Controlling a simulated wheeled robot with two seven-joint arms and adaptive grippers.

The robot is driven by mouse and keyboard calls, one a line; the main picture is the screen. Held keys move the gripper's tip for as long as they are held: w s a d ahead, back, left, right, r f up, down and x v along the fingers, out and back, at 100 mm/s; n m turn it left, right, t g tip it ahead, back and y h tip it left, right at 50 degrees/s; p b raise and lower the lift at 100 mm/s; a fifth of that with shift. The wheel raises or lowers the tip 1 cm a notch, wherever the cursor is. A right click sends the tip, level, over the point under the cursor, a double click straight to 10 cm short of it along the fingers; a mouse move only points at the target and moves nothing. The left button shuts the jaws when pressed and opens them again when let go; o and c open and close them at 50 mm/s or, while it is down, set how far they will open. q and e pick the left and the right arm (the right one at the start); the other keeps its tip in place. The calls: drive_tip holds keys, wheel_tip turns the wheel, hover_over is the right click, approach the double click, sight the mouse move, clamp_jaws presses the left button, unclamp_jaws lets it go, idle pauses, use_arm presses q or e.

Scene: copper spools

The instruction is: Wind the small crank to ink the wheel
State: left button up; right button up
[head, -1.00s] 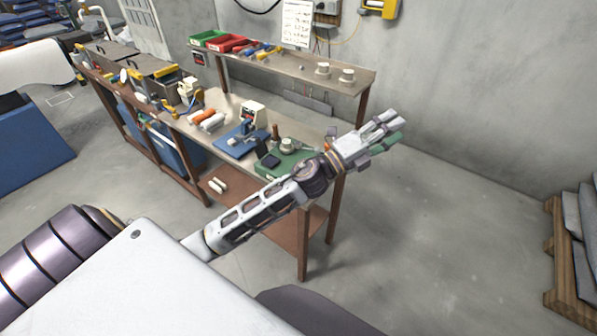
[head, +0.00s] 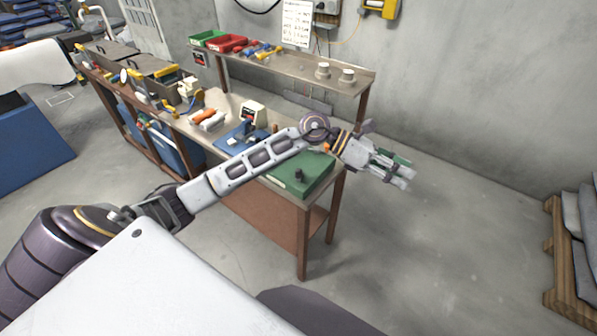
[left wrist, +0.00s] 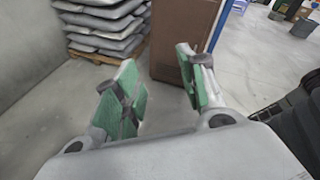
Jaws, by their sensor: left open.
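A green-based device (head: 312,184) sits at the near right end of the workbench in the head view. A small dark knob-like part (head: 299,175) stands on it; I cannot tell whether it is the crank. My left forearm covers the back of this device, and I cannot make out the wheel. My left gripper (head: 399,177) is past the bench's right end, over open floor, apart from the device. In the left wrist view the gripper (left wrist: 162,92) is open, its green-padded fingers apart with nothing between them. My right gripper is not in view.
A blue-based device with a white head (head: 252,113) stands behind my forearm. Orange and white rolls (head: 206,117) lie left of it. A raised shelf (head: 300,75) with bins and two spools runs behind. Stacked grey sacks (left wrist: 105,25) show in the left wrist view.

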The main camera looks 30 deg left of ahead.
use_arm(q)
drive_tip(key=a+f+m+g+y, duration=0.1)
drive_tip(key=a+f+m+y, duration=0.3)
drive_tip(key=a, duration=0.3)
drive_tip(key=n+g+y, duration=0.1)
drive_tip(key=g+y, duration=0.1)
drive_tip(key=y, duration=0.9)
hover_over(298, 169)
drive_tip(key=shift+r, duration=0.2)
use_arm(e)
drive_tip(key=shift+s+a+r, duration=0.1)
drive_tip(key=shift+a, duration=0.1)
use_arm(q)
drive_tip(key=shift+f, duration=0.1)
wheel_tip(298, 169, down, 3)
drive_tip(key=shift+r+p, duration=0.15)
drive_tip(key=shift+p, duration=0.25)
drive_tip(key=shift+f+p, duration=1.1)
drive_tip(key=shift+f, duration=4.35)
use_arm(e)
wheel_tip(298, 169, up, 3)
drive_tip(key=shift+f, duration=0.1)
